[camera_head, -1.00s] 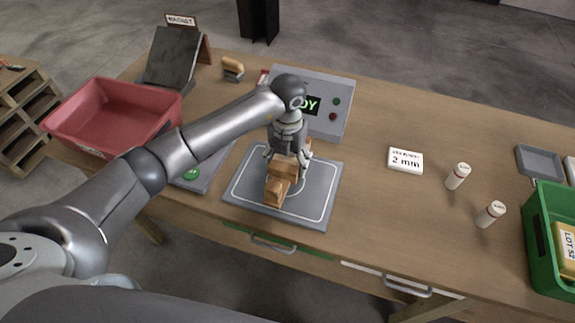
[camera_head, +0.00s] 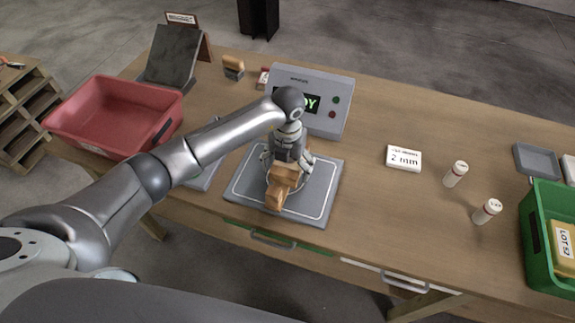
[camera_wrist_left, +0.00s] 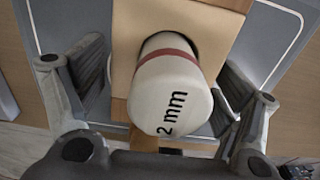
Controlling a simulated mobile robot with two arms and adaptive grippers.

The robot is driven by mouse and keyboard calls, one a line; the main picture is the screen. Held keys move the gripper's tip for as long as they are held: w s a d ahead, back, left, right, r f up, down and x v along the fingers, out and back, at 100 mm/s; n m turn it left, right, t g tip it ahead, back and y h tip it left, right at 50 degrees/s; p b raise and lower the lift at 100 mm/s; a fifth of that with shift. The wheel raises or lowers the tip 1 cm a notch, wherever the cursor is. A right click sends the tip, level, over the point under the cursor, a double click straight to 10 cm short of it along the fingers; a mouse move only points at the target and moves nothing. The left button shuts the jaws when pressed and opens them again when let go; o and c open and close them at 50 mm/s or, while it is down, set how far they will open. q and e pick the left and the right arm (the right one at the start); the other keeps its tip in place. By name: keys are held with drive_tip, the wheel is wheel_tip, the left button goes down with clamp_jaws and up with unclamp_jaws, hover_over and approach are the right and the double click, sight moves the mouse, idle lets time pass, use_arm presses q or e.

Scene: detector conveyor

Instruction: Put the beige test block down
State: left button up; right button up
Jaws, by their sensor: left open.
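The beige test block (camera_head: 284,175) stands on the grey pad (camera_head: 312,209) with the white outline, and shows as stepped wood-coloured parts. In the left wrist view the beige block (camera_wrist_left: 205,22) has a round hole with a white cylinder (camera_wrist_left: 170,95) in it, red-banded and marked "2 mm". My left gripper (camera_head: 287,162) is open around the block. In the wrist view its fingers (camera_wrist_left: 165,92) stand on both sides of the block and cylinder, with gaps visible. The block's underside is hidden. My right gripper is out of view.
A control box (camera_head: 333,93) stands behind the pad. A red bin (camera_head: 150,132) is at left, a green crate (camera_head: 535,235) at right. A white "2 mm" card (camera_head: 404,158) and two white vials (camera_head: 455,174) (camera_head: 487,211) stand right of the pad. Bare table lies between.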

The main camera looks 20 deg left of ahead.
sight(288, 164)
use_arm(q)
drive_tip(key=shift+r, duration=0.5)
wheel_tip(288, 164, up, 10)
drive_tip(key=b, duration=0.3)
drive_tip(key=shift+f, duration=0.1)
drive_tip(key=shift+r, duration=0.75)
